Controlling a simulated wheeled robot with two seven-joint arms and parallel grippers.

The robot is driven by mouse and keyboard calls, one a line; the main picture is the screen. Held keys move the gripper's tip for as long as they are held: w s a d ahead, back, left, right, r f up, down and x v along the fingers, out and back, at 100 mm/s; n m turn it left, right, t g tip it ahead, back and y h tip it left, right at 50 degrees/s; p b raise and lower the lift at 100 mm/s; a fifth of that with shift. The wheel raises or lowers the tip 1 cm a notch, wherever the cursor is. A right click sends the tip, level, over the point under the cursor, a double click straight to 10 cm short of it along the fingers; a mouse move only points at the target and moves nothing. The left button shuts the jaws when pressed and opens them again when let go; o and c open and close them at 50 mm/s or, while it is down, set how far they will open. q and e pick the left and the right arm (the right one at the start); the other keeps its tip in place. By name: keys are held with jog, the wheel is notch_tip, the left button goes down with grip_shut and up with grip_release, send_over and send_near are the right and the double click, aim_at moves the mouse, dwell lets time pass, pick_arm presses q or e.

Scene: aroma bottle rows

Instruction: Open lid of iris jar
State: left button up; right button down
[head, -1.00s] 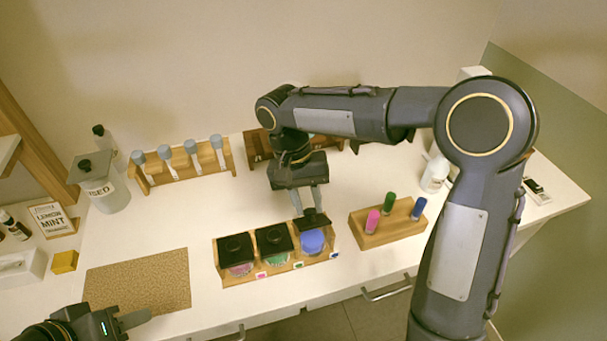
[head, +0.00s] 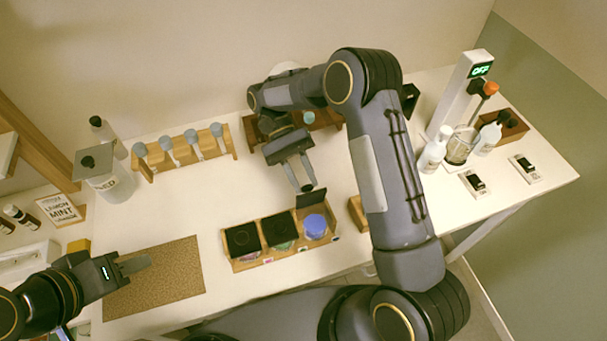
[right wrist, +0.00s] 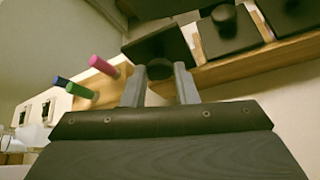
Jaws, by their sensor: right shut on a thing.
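The iris jar (head: 315,226), with blue-purple contents, sits at the right end of a wooden rack. Its black lid (head: 311,198) stands tilted up at the jar's back edge, so the contents show. The lid also shows in the right wrist view (right wrist: 162,45). My right gripper (head: 304,187) is behind the jar, shut on the lid's knob, which shows between the fingers in the right wrist view (right wrist: 159,69). My left gripper (head: 134,264) is over the brown mat, far left of the jar; its finger opening cannot be made out.
Two jars with black lids closed, one pink (head: 243,240) and one green (head: 278,231), share the wooden rack (head: 253,264). A bottle rack (head: 185,160) stands behind left. The brown mat (head: 165,285) is bare. White bottles and a mixer (head: 466,85) stand at right.

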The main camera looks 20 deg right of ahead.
jog(key=shift+w+f+g, duration=0.15)
jog(key=shift+f+g, duration=0.05)
jog(key=shift+g, duration=0.1)
jog(key=c, duration=1.1)
grip_release()
jog(key=shift+c, duration=0.2)
